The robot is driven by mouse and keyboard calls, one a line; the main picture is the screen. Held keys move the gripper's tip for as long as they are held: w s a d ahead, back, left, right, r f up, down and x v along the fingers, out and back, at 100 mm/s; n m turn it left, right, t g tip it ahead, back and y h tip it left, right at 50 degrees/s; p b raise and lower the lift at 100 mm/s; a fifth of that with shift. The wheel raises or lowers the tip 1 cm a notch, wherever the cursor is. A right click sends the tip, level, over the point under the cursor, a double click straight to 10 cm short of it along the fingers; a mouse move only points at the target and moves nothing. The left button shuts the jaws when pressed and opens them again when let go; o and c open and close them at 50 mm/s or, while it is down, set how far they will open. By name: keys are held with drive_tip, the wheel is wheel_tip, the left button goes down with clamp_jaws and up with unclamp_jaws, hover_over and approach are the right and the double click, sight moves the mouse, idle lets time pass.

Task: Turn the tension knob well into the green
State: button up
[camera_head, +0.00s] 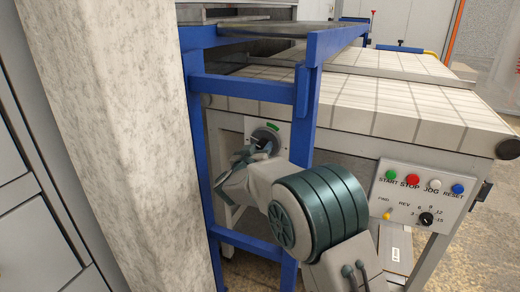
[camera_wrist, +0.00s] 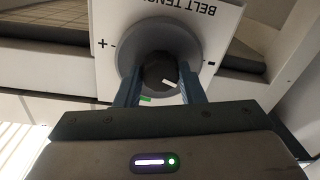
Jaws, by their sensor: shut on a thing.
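The tension knob (camera_wrist: 158,68) is a dark hub in a round grey dial on a white plate (camera_wrist: 108,22) labelled "BELT TENS…", upside down in the wrist view. A plus is on the left and a minus on the right. A short white mark shows on the hub, to the right of a green patch (camera_wrist: 146,100) partly hidden behind my gripper. My gripper (camera_wrist: 162,85) has one finger on each side of the hub and is shut on it. In the head view the knob (camera_head: 266,138) sits below a green strip (camera_head: 272,127), and my gripper (camera_head: 256,151) reaches it from below.
A blue frame post (camera_head: 304,115) stands just right of the knob, with another at its left. A grey pillar (camera_head: 115,140) fills the left. The tiled conveyor top (camera_head: 400,108) lies above right, and a control panel (camera_head: 418,196) hangs at right.

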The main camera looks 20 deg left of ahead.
drive_tip(key=shift+m, duration=0.3)
drive_tip(key=m+b, duration=0.1)
drive_tip(key=m, duration=0.3)
drive_tip(key=shift+f, duration=0.1)
drive_tip(key=m+b, duration=0.3)
drive_tip(key=m, duration=0.4)
drive_tip(key=m+b, duration=0.4)
drive_tip(key=m, duration=0.2)
drive_tip(key=shift+a+m+t+h, duration=0.1)
drive_tip(key=shift+m+t+h, duration=0.2)
drive_tip(key=shift+m+h, duration=0.1)
drive_tip(key=shift+b, duration=0.3)
drive_tip(key=shift+m, duration=0.3)
drive_tip(key=o, duration=1)
drive_tip(key=shift+s, duration=0.1)
